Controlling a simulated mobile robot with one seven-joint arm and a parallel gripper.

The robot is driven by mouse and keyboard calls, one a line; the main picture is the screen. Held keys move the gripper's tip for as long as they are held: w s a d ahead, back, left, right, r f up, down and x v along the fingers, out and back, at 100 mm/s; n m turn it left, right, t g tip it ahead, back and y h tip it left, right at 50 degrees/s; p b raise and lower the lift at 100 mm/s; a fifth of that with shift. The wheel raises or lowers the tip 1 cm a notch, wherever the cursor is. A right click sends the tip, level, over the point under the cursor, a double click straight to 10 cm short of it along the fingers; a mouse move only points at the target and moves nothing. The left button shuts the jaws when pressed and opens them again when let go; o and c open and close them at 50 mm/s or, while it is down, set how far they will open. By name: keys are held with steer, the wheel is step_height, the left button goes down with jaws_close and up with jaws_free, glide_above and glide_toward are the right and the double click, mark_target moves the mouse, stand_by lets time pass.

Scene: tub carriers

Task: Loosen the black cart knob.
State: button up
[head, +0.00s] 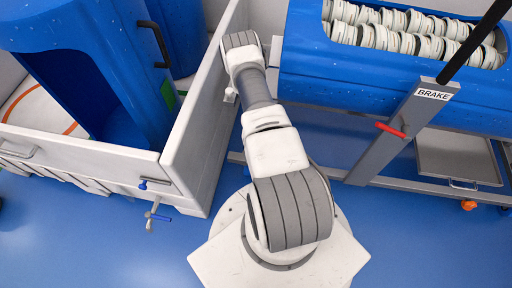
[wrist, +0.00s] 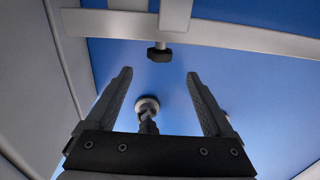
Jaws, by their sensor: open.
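The black cart knob (wrist: 159,53) shows in the wrist view, a small dark knob on a short pale stem at the edge of a grey frame bar (wrist: 225,35). My gripper (wrist: 160,78) is open and empty. Its two dark fingers point toward the knob, which lies ahead, roughly centred between the fingertip lines and apart from them. In the head view my arm reaches away between the grey-white crate and the cart. The gripper and the black knob are hidden there.
A grey-walled crate (head: 200,130) with blue tubs stands left. The cart (head: 350,188) at right carries a blue tub (head: 390,95) of pale discs. Its BRAKE post (head: 400,130) has a red handle (head: 391,130). An orange knob (head: 468,205) sits low right. Blue floor is clear in front.

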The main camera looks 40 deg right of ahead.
step_height(320, 180, up, 8)
steer(key=p, duration=0.2)
steer(key=shift+w+a+r, duration=0.15)
steer(key=shift+a+r, duration=0.05)
